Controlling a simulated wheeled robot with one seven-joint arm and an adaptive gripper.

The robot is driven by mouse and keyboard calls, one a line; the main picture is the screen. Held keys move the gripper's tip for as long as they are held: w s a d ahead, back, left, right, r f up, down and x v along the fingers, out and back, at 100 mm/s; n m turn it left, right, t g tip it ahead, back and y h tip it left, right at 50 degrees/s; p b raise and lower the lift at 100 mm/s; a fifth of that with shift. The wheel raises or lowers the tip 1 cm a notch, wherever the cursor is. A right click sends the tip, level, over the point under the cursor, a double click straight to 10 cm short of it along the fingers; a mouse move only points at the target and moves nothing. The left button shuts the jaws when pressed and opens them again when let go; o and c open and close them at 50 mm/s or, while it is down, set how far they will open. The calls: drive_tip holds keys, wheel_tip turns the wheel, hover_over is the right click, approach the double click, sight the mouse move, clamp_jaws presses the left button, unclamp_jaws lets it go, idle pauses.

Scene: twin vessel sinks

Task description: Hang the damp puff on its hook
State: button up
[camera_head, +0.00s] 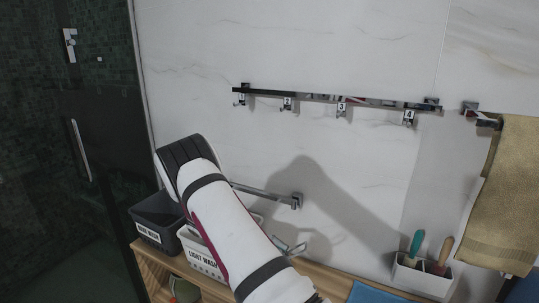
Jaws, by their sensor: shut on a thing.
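A dark rail (320,96) on the pale marble wall carries several small metal hooks with number tags. They run from the left hook (242,97) past a second (287,104) and a third (341,108) to the right hook (408,117). All of these hooks look bare. I cannot make out the damp puff in this view. My white arm with black bands rises from the bottom centre to a dark joint at the left, below the rail. My gripper and anything in it do not show.
A dark bin (147,230) and a white "light wash" bin (203,262) stand on a wooden counter (333,281), partly behind my arm. A metal bar (265,192) is below the rail. A white holder (420,280) with brushes and a tan towel (505,195) are at right.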

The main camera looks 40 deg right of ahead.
drive_tip(key=d+r+n+h, duration=0.1)
drive_tip(key=r+h, duration=0.1)
drive_tip(key=d+r+n+t+h+p, duration=0.1)
drive_tip(key=r+n+h, duration=0.1)
drive_tip(key=h, duration=0.1)
drive_tip(key=d+r+n+t+h+p, duration=0.1)
drive_tip(key=d+r+h, duration=0.1)
drive_tip(key=r, duration=0.1)
drive_tip(key=shift+s+d+n+h, duration=0.1)
drive_tip(key=shift+s+n+h, duration=0.1)
drive_tip(key=shift+n+h, duration=0.15)
drive_tip(key=w+d+r+n+t+h+p, duration=0.1)
drive_tip(key=w+r+n+t+h+p, duration=0.15)
drive_tip(key=w+r+t, duration=0.35)
drive_tip(key=w+d+r+n+t+h+p, duration=0.1)
drive_tip(key=r+n+t+h+p, duration=0.2)
drive_tip(key=r, duration=0.5)
drive_tip(key=w+d+r+n+t+h+p, duration=0.1)
drive_tip(key=w+r+n+t+h, duration=0.25)
drive_tip(key=r+t, duration=0.3)
drive_tip(key=w+d+f+b, duration=0.1)
drive_tip(key=w+d+b, duration=0.1)
drive_tip(key=d, duration=0.7)
drive_tip(key=shift+w+f+m+g+b, duration=0.4)
drive_tip(key=shift+w+m+g, duration=0.05)
drive_tip(key=shift+w, duration=0.3)
